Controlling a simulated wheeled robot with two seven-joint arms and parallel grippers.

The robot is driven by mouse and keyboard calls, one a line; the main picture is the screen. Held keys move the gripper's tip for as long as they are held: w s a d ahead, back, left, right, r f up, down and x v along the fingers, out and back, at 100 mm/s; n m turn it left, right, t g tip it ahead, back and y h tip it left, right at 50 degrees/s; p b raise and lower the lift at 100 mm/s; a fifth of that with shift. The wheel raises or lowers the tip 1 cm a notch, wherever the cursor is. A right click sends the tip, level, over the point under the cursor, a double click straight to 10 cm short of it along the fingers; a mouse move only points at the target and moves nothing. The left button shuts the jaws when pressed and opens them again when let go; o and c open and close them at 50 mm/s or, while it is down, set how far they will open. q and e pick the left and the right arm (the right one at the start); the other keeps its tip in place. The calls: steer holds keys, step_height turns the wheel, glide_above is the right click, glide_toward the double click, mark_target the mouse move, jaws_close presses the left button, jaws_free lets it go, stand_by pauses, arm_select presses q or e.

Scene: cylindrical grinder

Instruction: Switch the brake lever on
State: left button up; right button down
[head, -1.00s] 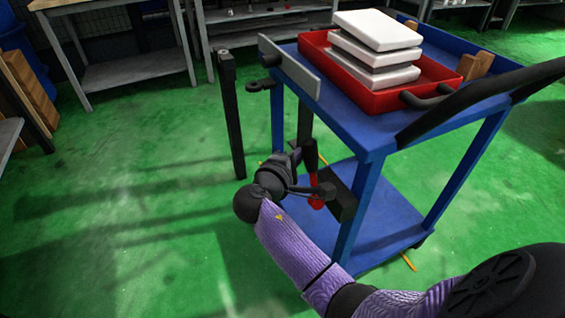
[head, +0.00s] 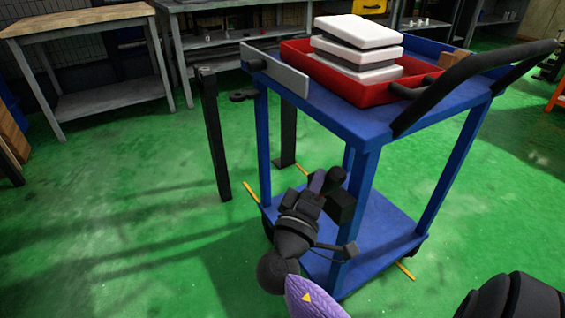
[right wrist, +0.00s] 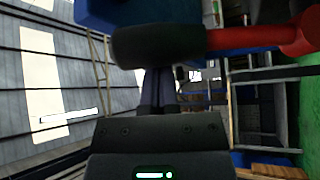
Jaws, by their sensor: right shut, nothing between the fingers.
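The brake lever shows in the right wrist view as a red bar (right wrist: 245,40) with a thick dark grip (right wrist: 155,45) at its left end. In the head view, a dark rounded piece (head: 337,177) beside the cart's front leg looks like the lever's grip; the red part is hidden there. My right gripper (head: 318,182) is shut and empty, close to that piece. In the right wrist view its closed fingers (right wrist: 158,88) run up to the dark grip. I cannot tell whether they touch it. My left gripper is not in view.
The blue cart (head: 345,118) carries a red tray (head: 360,94) with several white blocks (head: 358,32). Its black push handle (head: 465,75) rises at the right. A dark post (head: 214,135) stands left of the cart.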

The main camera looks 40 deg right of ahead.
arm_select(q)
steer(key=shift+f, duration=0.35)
arm_select(e)
steer(key=shift+s+a+f, duration=0.1)
steer(key=shift+s+f, duration=0.1)
steer(key=shift+s, duration=0.3)
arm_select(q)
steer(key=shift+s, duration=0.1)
